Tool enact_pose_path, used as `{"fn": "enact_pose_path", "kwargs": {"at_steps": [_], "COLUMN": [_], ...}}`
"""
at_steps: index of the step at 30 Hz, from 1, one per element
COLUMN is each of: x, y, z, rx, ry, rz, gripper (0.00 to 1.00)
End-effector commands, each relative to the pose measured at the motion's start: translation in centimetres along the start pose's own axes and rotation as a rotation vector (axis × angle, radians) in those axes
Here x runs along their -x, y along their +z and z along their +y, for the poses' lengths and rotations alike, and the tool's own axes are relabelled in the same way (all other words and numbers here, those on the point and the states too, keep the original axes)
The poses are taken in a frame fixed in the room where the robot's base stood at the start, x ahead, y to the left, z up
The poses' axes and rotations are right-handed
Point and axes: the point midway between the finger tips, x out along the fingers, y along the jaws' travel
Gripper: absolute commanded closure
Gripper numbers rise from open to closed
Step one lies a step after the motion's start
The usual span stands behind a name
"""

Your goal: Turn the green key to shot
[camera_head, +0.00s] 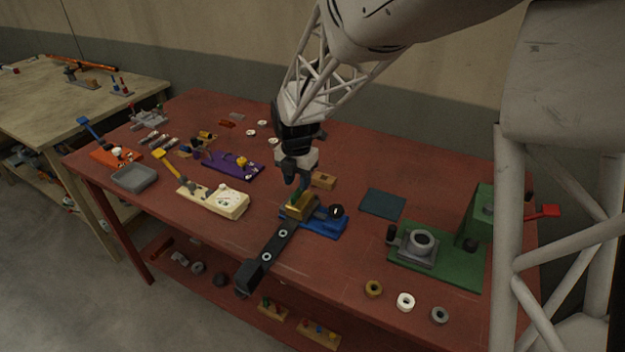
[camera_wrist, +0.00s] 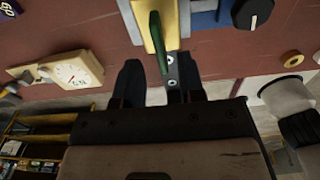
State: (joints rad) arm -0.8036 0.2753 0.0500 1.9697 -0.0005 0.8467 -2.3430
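The green key (camera_wrist: 158,42) stands at a brass-coloured block (camera_wrist: 133,20) in the wrist view. The block (camera_head: 301,208) sits on a blue base (camera_head: 327,227) on the red table in the head view. My gripper (camera_wrist: 157,68) is open, its two dark fingers on either side of the key's near end, with gaps visible. In the head view my gripper (camera_head: 296,180) is just above the block and largely hides the key. A black bar (camera_head: 268,257) runs from the block past the table's front edge. No "shot" mark is readable.
A black knob (camera_wrist: 252,14) with a white mark stands beside the block. A cream dial device (camera_head: 215,200) and a purple device (camera_head: 229,165) are to the left. A green fixture (camera_head: 450,265) and loose rings (camera_head: 405,301) are to the right.

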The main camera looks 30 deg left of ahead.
Motion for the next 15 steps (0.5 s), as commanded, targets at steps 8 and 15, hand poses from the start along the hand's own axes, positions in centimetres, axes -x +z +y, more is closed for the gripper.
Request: {"fn": "enact_pose_path", "kwargs": {"at_steps": [8,15], "x": [-3.1,-4.2], "y": [0.0,0.0], "z": [0.0,0.0], "rx": [0.000,0.000], "ry": [-0.001,0.000], "rz": [0.001,0.000], "gripper": [0.64,0.64]}}
